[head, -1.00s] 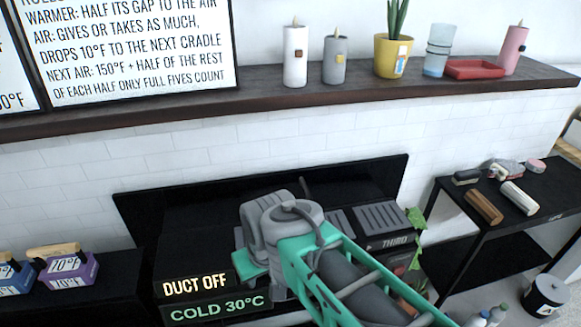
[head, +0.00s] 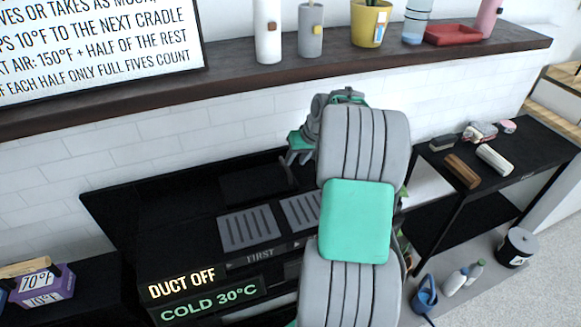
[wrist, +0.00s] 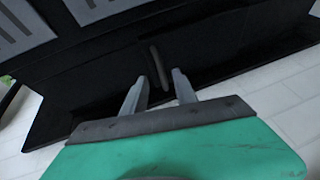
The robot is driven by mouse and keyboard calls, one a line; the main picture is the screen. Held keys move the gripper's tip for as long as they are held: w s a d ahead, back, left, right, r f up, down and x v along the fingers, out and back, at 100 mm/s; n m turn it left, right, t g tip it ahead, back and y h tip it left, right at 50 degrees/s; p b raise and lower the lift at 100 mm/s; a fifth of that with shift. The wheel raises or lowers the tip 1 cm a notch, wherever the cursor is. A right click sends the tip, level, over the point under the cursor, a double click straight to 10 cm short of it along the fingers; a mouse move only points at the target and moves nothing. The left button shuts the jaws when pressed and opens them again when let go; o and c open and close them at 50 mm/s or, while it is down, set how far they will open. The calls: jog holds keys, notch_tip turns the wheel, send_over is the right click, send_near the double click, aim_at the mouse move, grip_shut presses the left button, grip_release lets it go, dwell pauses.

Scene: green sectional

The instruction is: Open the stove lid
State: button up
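The stove has a wide black lid panel (head: 130,205) standing raised behind its grey slotted plates (head: 248,229), close to the white tiled wall. The panel shows in the wrist view (wrist: 90,95) with a thin dark bar handle (wrist: 160,65) on it. My gripper (wrist: 160,75) is open, its two grey fingers apart, with the handle seen between and just beyond the tips. Whether they touch it I cannot tell. In the head view my gripper (head: 297,158) is at the panel, and my arm hides the stove's right side.
A dark shelf (head: 230,85) with candles, a potted plant and a red tray (head: 452,35) runs above the stove. A black side table (head: 525,155) with small items stands right. Blocks marked 70°F (head: 38,287) sit left.

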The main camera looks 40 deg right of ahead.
jog(key=x, duration=0.6)
jog(key=shift+c, duration=0.5)
grip_shut()
dwell(0.8)
